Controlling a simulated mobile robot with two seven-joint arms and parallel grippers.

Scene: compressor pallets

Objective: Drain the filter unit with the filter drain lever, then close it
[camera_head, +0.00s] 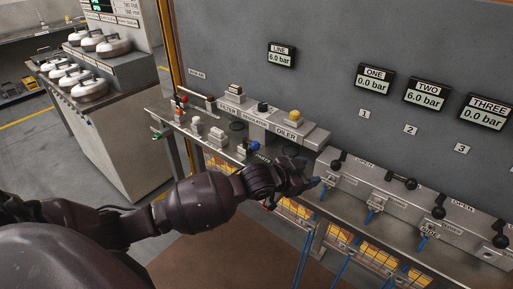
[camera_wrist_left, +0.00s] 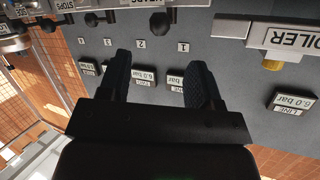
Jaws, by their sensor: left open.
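The unit labelled FILTER (camera_head: 229,108) sits at the left end of a grey block on the wall bench, beside the REGULATOR and OILER (camera_head: 288,133) sections. I cannot pick out its drain lever for certain; a small red-topped part (camera_head: 182,101) stands left of the block. My left gripper (camera_head: 314,184) is right of and below the OILER end, apart from the filter. In the left wrist view its two fingers (camera_wrist_left: 160,80) are spread with nothing between them. The oiler (camera_wrist_left: 280,40) shows upside down there. My left arm crosses in front of the bench. My right gripper is not in view.
Black-knobbed levers (camera_head: 411,184) line the panel at the right. Pressure displays hang above; LINE (camera_head: 281,55) reads 6.0 bar. Several small fittings stand on the bench (camera_head: 166,112) left of the block.

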